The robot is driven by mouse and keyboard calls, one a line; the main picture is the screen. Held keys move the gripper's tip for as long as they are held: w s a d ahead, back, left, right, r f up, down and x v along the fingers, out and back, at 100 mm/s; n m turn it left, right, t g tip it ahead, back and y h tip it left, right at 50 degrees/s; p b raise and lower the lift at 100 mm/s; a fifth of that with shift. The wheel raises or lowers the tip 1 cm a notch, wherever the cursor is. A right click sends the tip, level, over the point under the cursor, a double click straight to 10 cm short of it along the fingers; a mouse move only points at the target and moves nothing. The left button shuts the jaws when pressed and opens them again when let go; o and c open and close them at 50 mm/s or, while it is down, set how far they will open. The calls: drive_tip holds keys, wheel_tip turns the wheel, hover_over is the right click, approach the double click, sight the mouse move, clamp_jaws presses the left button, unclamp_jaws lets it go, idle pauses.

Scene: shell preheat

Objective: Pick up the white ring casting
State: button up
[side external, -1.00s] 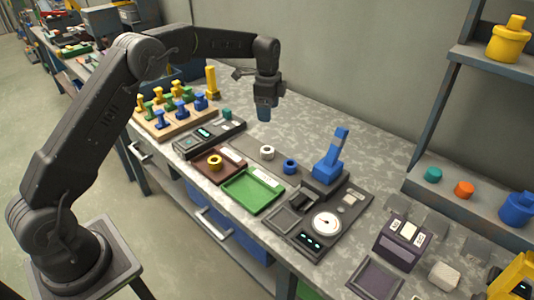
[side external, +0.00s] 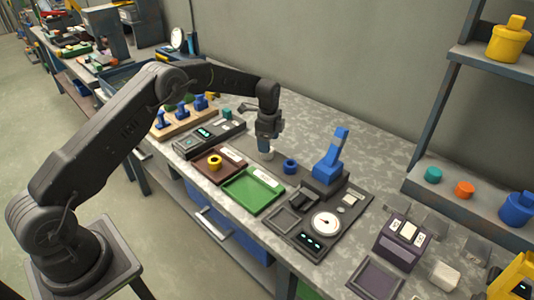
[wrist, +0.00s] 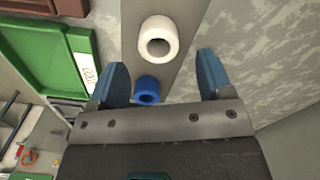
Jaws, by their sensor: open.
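Whether the fingertips have come down to the ring's height is hard to tell.
A blue ring (side external: 290,166) stands close to the right of the white ring. A brown tray (side external: 233,175) with a yellow ring (side external: 215,162) and a green tray (side external: 253,191) lie in front. A blue press (side external: 330,165) rises further right.

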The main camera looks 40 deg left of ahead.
drive_tip(key=f, duration=0.4)
drive_tip(key=shift+s+a+f, duration=0.15)
drive_tip(key=shift+a+f, duration=0.05)
drive_tip(key=shift+f, duration=0.05)
drive_tip(key=shift+c, duration=0.5)
drive_tip(key=shift+r, duration=0.1)
drive_tip(key=c, duration=0.9)
